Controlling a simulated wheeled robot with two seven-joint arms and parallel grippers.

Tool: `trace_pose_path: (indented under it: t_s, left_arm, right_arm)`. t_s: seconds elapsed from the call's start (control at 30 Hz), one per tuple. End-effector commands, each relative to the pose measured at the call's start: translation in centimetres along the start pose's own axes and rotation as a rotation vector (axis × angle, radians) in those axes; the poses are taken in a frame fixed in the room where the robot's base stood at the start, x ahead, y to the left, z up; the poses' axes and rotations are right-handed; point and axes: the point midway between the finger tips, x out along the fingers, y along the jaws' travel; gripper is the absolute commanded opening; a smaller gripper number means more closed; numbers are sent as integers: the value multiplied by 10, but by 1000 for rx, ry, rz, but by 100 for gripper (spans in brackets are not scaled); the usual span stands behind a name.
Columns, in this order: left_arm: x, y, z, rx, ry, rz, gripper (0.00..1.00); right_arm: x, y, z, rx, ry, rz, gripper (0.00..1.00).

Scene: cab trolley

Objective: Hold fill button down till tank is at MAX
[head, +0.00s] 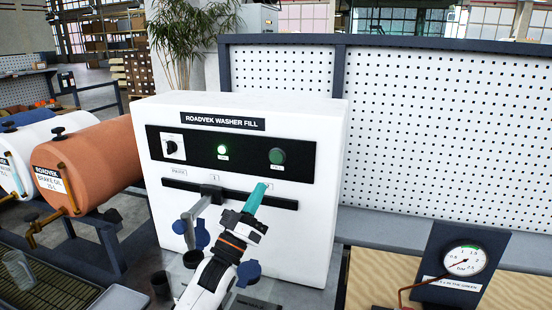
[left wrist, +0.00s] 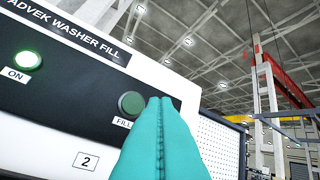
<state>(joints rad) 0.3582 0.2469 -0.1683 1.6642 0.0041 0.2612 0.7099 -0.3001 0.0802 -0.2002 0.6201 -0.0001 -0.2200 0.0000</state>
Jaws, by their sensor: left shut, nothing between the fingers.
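The white washer fill cabinet (head: 240,100) stands ahead with a black control strip. The dark green FILL button (head: 277,156) is at the right of the strip; it also shows in the left wrist view (left wrist: 132,104). My left gripper (head: 264,186) has teal fingers shut together and empty, pointing up toward the button. In the head view the tips are below the button with a visible gap. In the left wrist view the fingertips (left wrist: 160,102) sit just right of the button. No tank level or MAX mark can be made out. My right gripper is out of view.
A lit green ON lamp (head: 222,152) and a rotary switch (head: 172,147) share the strip. A black rail (head: 180,186) crosses the cabinet below it. An orange brake oil drum (head: 90,160) stands left; a dial gauge (head: 465,261) stands right before a pegboard.

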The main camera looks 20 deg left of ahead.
Motion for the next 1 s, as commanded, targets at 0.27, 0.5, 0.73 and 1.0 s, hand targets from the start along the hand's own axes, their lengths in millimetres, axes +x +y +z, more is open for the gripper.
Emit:
trace_pose_path:
  t_s: [0.27, 0.5, 0.73, 1.0]
  left_arm:
    - [15, -6, 21, -21, -85, -71, 0]
    - [15, -6, 20, -21, -83, -70, 0]
    - [23, 0, 13, -21, -84, -69, 0]
    - [51, 18, -5, -20, -84, -68, 0]
  right_arm:
    - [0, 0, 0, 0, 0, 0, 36]
    - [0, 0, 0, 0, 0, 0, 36]
    - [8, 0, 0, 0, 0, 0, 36]
    - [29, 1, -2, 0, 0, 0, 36]
